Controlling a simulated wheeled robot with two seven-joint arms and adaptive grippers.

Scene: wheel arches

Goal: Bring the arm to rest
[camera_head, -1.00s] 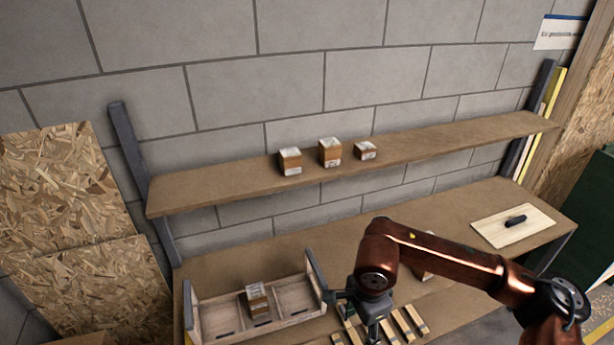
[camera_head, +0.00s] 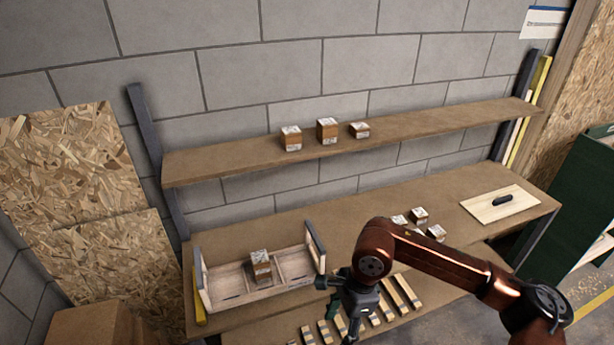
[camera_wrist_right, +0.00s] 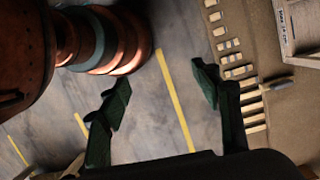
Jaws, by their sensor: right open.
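My copper-coloured right arm (camera_head: 440,262) comes in from the right in the head view, bent over the front of the workbench. Its dark right gripper (camera_wrist_right: 158,98) hangs downward near the bench's front edge, right of the wooden tray. In the right wrist view its two green fingers stand wide apart with nothing between them; grey floor with a yellow line shows behind. My left arm and left gripper are not in view.
A wooden tray (camera_head: 232,286) with a small box (camera_head: 261,268) in it stands on the workbench (camera_head: 350,212). Several wooden strips (camera_head: 397,297) lie near the gripper. Small boxes (camera_head: 418,216) and a board (camera_head: 483,210) are farther right. A shelf (camera_head: 230,163) with 3 boxes runs above.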

